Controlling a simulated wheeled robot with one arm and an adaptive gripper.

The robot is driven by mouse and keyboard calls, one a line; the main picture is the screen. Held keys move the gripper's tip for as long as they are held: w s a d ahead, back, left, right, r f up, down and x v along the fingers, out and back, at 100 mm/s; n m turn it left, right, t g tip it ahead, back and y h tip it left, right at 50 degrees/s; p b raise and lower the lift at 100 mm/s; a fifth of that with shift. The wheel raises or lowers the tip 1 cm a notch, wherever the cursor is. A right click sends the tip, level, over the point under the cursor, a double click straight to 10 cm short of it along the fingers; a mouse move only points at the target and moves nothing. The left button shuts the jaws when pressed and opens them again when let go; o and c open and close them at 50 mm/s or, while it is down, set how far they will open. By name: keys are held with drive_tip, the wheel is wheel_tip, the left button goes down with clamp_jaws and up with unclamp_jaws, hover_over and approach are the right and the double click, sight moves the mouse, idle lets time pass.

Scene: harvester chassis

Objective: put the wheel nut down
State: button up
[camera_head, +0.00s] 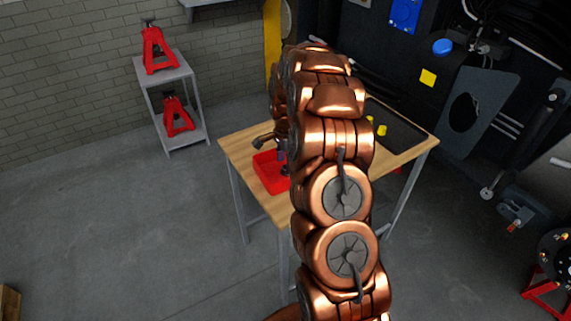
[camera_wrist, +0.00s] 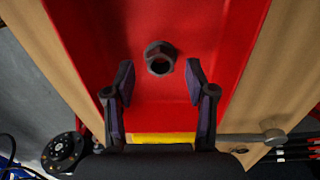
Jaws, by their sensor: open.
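The wheel nut (camera_wrist: 160,58) is a dark hexagonal nut with a round hole. In the wrist view it lies on the floor of the red tray (camera_wrist: 92,22), just beyond my fingertips. My gripper (camera_wrist: 158,80) is open and its two fingers stand apart, with nothing between the pads. The nut appears clear of both fingers. In the head view the red tray (camera_head: 264,176) sits on the wooden table (camera_head: 240,148). My arm hides part of the tray there, and I cannot make out the nut.
A metal rod with a rounded end (camera_wrist: 272,135) shows at the right in the wrist view. A yellow strip (camera_wrist: 162,138) lies behind the fingers. Small yellow items (camera_head: 381,130) are on the table's right part. A shelf stand (camera_head: 187,72) with red jack stands is at the left.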

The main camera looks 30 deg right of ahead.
wheel_tip(320, 180, up, 10)
drive_tip(key=b, duration=0.2)
drive_tip(key=s+a+r+n, duration=0.5)
drive_tip(key=s+a, duration=0.2)
drive_tip(key=a, duration=0.3)
drive_tip(key=s+a+n, duration=0.4)
drive_tip(key=s, duration=0.6)
drive_tip(key=s+a+n+g, duration=0.1)
drive_tip(key=s+a+n, duration=0.4)
drive_tip(key=s, duration=0.5)
drive_tip(key=s+a+n, duration=0.5)
drive_tip(key=s, duration=0.6)
drive_tip(key=shift+r+g, duration=0.2)
drive_tip(key=shift+g, duration=0.2)
